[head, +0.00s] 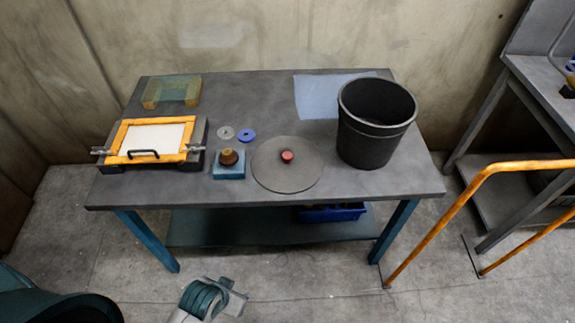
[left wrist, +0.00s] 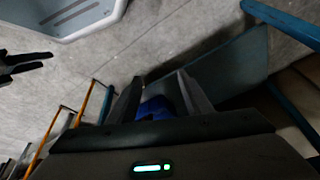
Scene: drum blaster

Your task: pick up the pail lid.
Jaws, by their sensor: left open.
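The pail lid (head: 272,178) is a flat grey disc with a small red knob (head: 287,156) at its middle. It lies flat on the table, front and right of centre, in the head view. The black pail (head: 372,140) stands upright and open just to the right of the lid. My left gripper (head: 208,298) is low in front of the table, well short of the lid. In the left wrist view its two fingers (left wrist: 162,95) are apart with nothing between them. Dark fingers of my right gripper (left wrist: 28,65) show at the left edge there; their opening is unclear.
The grey table (head: 220,90) also holds an orange-framed box (head: 115,140), a blue block with a brown knob (head: 229,170), two small discs (head: 246,135), a greenish block (head: 160,90) and a blue sheet (head: 312,97). An orange rail (head: 440,220) stands at the right.

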